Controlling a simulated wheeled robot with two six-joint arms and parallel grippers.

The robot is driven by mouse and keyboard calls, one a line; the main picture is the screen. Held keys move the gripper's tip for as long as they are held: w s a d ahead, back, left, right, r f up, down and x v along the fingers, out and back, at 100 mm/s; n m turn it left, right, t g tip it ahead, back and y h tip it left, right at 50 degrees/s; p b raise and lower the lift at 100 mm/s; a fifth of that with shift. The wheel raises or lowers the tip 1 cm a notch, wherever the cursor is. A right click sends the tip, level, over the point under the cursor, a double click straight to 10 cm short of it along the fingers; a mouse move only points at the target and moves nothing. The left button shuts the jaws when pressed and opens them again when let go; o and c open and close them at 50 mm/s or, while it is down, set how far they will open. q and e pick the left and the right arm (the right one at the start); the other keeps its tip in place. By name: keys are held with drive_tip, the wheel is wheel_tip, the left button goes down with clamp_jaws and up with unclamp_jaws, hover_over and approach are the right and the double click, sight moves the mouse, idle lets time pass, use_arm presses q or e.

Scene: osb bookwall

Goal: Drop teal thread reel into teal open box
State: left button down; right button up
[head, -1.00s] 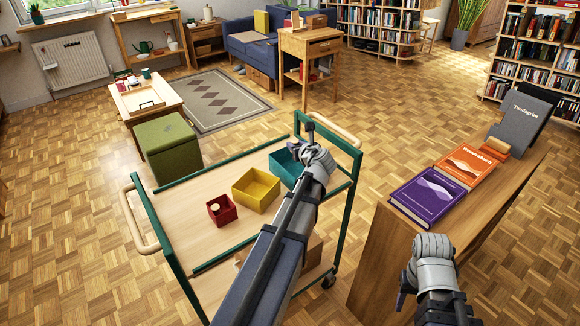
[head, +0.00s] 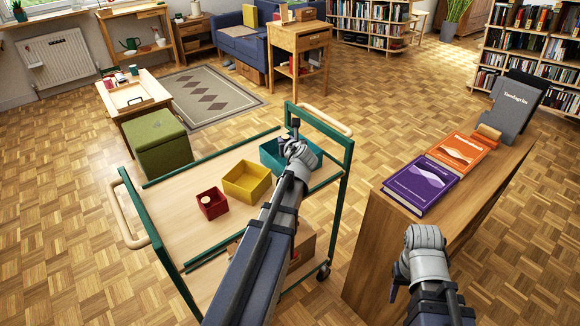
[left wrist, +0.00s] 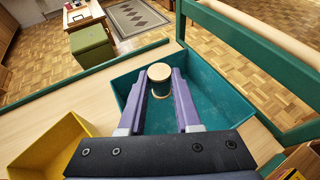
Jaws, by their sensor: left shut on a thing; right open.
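The teal open box (head: 318,163) stands at the back right corner of the cart's top, to the right of the yellow box. In the left wrist view, the teal box (left wrist: 215,85) lies under my left gripper (left wrist: 160,88). Its purple fingers are shut on the teal thread reel (left wrist: 159,73), whose pale round end faces the camera. The reel is upright and appears over the box opening; its height above the floor is unclear. In the head view my left gripper (head: 295,128) is at the teal box, and the reel cannot be made out. My right gripper (head: 394,291) is mostly hidden by its wrist and empty.
A yellow box (head: 246,182) and a small red box (head: 212,203) with a pale-ended item inside sit on the cart (head: 185,232). The cart's green end frame (head: 349,180) rises beside the teal box. A wooden bookcase top (head: 480,205) with books is at right.

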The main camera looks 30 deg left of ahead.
use_arm(q)
wheel_tip(320, 180, down, 2)
drive_tip(key=shift+b, duration=0.55)
use_arm(e)
drive_tip(key=shift+f, duration=0.95)
use_arm(q)
drive_tip(key=shift+r, duration=0.1)
drive_tip(key=c, duration=0.5)
unclamp_jaws()
drive_tip(key=shift+s, duration=0.1)
drive_tip(key=p+v, duration=0.3)
drive_tip(key=v, duration=0.4)
drive_tip(key=shift+s+d+r, duration=0.2)
drive_tip(key=shift+d, duration=0.05)
use_arm(e)
wheel_tip(320, 180, up, 3)
